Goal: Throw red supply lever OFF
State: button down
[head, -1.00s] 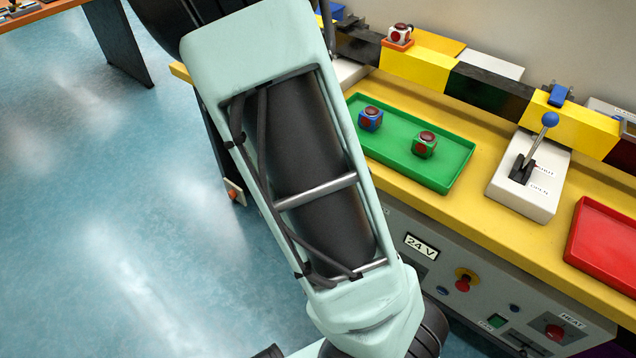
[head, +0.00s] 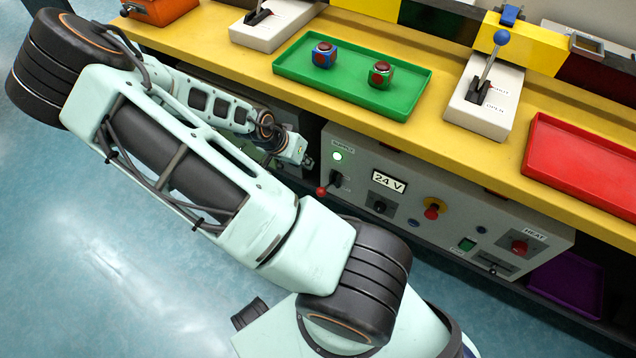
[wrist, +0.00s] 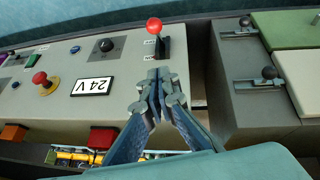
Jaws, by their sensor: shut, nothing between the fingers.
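The red supply lever (head: 321,191) is on the grey panel's left part, its red knob pointing down toward the front in the head view. In the wrist view, its red knob (wrist: 154,25) points up, above the dark lever base (wrist: 164,47). A lit green lamp (head: 337,156) sits above the lever under the SUPPLY label. My gripper (wrist: 158,76) is shut and empty. Its fingertips appear just below the lever base in the wrist view, on the side away from the knob; I cannot tell whether they touch it. In the head view the fingers are small and hard to make out.
A grey cabinet with black-knobbed sliders (wrist: 255,80) is right of the lever in the wrist view.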

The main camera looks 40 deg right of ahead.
jog(key=shift+f, duration=0.1)
jog(key=b, duration=0.7)
send_over(317, 191)
jog(key=d, duration=0.1)
jog(key=f, duration=1.1)
jog(key=shift+w, duration=0.3)
jog(key=shift+s+a+f+b, duration=0.1)
jog(key=shift+s+f+b, duration=0.1)
jog(key=shift+f, duration=0.15)
jog(key=shift+s+a+f+b, duration=0.1)
jog(key=shift+f+b, duration=0.05)
jog(key=shift+f, duration=0.2)
jog(key=shift+a, duration=0.1)
jog(key=shift+a+f, duration=0.1)
jog(key=shift+a, duration=0.05)
jog(key=shift+f+h, duration=0.15)
jog(key=shift+h, duration=0.15)
